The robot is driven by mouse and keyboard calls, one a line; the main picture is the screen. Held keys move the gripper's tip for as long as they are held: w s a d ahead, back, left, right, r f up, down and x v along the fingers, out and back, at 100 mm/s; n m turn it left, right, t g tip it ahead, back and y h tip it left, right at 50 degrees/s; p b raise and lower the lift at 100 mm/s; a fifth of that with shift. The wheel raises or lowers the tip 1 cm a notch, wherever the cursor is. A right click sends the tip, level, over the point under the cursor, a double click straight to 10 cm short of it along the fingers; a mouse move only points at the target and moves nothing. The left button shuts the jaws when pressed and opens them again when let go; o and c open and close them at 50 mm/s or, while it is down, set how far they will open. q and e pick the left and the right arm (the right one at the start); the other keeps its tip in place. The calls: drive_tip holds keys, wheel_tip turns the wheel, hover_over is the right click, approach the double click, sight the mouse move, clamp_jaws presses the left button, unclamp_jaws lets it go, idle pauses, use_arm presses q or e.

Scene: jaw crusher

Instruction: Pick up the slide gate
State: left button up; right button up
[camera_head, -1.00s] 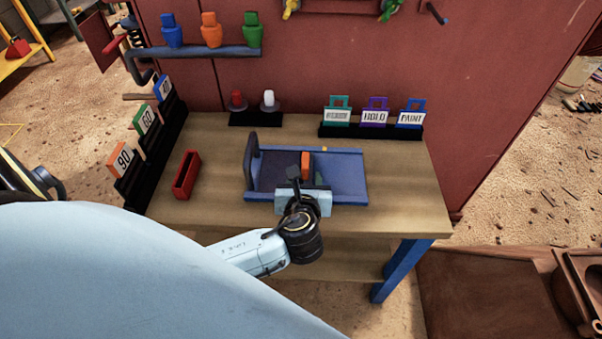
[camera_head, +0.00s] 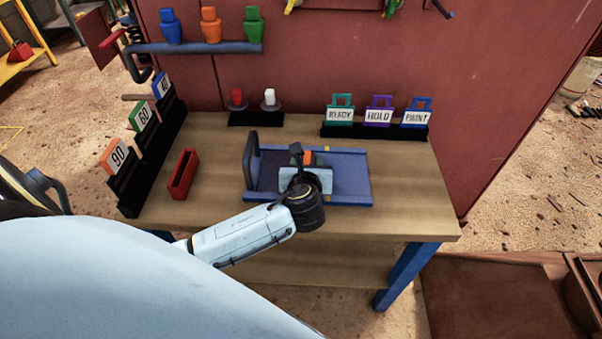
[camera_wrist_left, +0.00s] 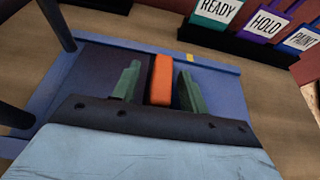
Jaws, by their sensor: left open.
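A blue tray-like frame (camera_head: 349,191) lies on the table with a dark upright handle (camera_head: 249,155) at its left end. An orange block (camera_wrist_left: 160,80) stands in it. No label tells which of these parts is the slide gate. My left gripper (camera_head: 308,162) is over the middle of the frame and hides much of the block in the head view. In the left wrist view its two greenish fingers (camera_wrist_left: 158,84) are open, one on each side of the orange block, with gaps showing. My right gripper is not in view.
A red open box (camera_head: 184,174) is left of the frame. Number plates stand in a black rack (camera_head: 127,190) at the left edge. READY, HOLD and PAINT tags stand in a black holder (camera_head: 374,131) at the back right. The table's right front (camera_head: 415,210) is clear.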

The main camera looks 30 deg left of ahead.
use_arm(q)
clamp_jaws()
idle(0.3)
idle(1.1)
drive_tip(key=shift+w+r, duration=0.15)
